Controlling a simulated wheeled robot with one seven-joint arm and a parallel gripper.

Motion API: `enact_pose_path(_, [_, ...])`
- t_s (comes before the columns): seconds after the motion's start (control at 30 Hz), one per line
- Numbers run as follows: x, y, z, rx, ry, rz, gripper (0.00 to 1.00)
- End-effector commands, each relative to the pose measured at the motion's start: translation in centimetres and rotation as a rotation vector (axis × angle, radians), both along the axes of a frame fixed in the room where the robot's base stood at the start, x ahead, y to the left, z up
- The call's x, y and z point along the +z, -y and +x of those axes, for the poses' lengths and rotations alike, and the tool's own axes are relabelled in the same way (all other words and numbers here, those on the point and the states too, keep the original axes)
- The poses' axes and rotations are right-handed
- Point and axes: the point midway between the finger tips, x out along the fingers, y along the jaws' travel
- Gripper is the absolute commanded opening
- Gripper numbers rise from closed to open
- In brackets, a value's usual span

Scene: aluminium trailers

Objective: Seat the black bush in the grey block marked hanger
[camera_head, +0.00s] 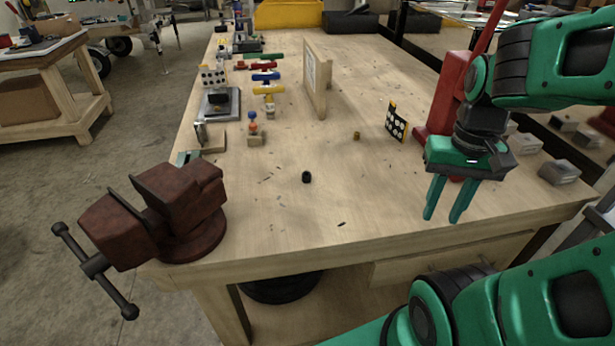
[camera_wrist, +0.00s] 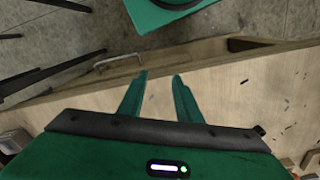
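The black bush (camera_head: 307,177) is a small dark cylinder on the bare wooden bench top, near the middle front. Several grey blocks lie along the right side of the bench, among them a nearer block (camera_head: 559,173) and one behind it (camera_head: 527,143). Their markings are too small to read, so I cannot tell which is the hanger. My gripper (camera_head: 442,217) hangs fingers down over the right front of the bench, well to the right of the bush. It is open and empty; its two spread fingers also show in the wrist view (camera_wrist: 160,76).
A rusty red vise (camera_head: 160,215) stands at the bench's front left corner. A red post (camera_head: 450,95) rises behind my gripper. A dotted board (camera_head: 397,122), a brass piece (camera_head: 357,135) and an upright wooden panel (camera_head: 317,78) stand farther back. The middle front is mostly clear.

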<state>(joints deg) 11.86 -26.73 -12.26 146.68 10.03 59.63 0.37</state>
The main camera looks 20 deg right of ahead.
Motion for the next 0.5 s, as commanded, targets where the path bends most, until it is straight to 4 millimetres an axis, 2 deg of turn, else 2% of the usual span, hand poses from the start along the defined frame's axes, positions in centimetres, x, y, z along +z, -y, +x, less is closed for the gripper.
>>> enact_pose_path(0.3, [0.00,0.00,0.00,0.000,0.000,0.000,0.31])
enact_pose_path(0.37, [0.00,-0.01,0.03,-0.001,0.000,0.000,0.41])
enact_pose_path(0.43, [0.57,-0.08,-0.89,-0.011,0.016,0.001,0.41])
enact_pose_path(0.5, [0.78,-0.20,-0.24,-0.045,0.023,0.003,0.41])
